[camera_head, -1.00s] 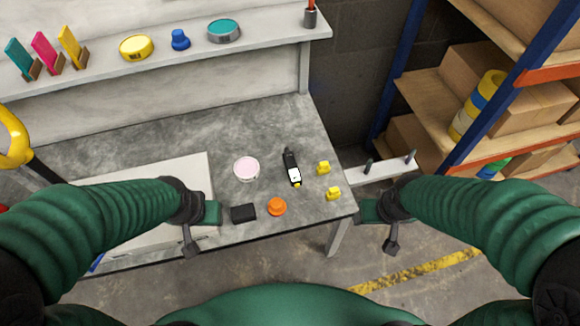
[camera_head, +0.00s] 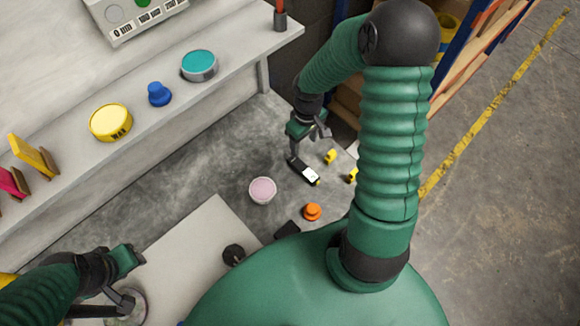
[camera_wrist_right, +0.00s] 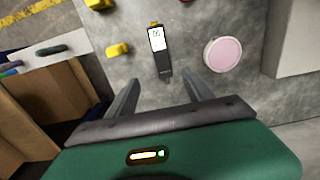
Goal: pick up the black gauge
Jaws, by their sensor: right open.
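The black gauge (camera_head: 297,166) lies on the grey worktop, with a white display and a small yellow tip. In the right wrist view the gauge (camera_wrist_right: 163,62) lies ahead of the fingers, its dark end pointing towards the gap between them. My right gripper (camera_head: 296,150) is above the worktop by the gauge's dark end and partly covers it in the head view. In the wrist view the right gripper (camera_wrist_right: 161,80) is open with nothing between its fingers. My left gripper (camera_head: 132,278) is at the lower left over a pale board, its jaws unclear.
A pink-topped tub (camera_head: 262,190), an orange knob (camera_head: 312,212) and two yellow pieces (camera_head: 330,157) lie near the gauge. A black block (camera_head: 287,230) is partly hidden by my body. A shelf (camera_head: 215,85) with a teal-topped tin (camera_head: 198,66) runs behind the worktop.

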